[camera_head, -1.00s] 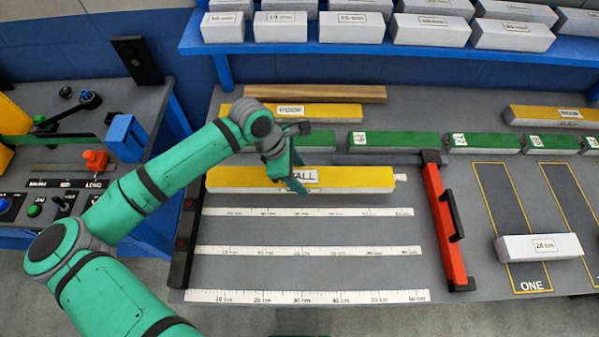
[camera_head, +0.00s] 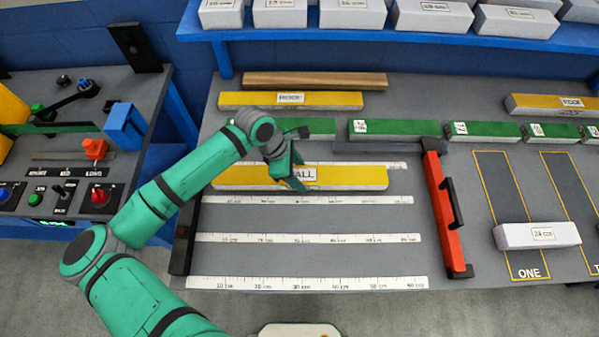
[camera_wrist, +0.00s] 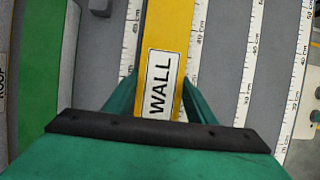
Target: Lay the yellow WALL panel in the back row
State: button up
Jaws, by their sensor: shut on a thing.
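The yellow WALL panel (camera_head: 350,177) lies lengthwise over the back row of the ruled board, between the rearmost ruler strip (camera_head: 397,165) and the second strip (camera_head: 365,200). My gripper (camera_head: 297,183) is shut on it near its middle, by the white WALL label. In the wrist view the panel (camera_wrist: 172,30) runs between my fingers (camera_wrist: 160,97), with ruler strips on both sides. I cannot tell whether its underside touches the board. Its left end is apart from the dark left stop (camera_head: 183,235).
A red bar with a black handle (camera_head: 443,215) stands right of the rows. Yellow ROOF panels (camera_head: 335,100) and green panels (camera_head: 395,129) lie behind. A white block (camera_head: 510,238) lies at the right. The two front rows (camera_head: 310,260) are clear.

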jog(key=shift+f, duration=0.55)
dwell(0.4)
jog(key=o, duration=1.3)
jog(key=v, duration=1)
jog(key=shift+a+r, duration=0.2)
jog(key=shift+r, duration=0.15)
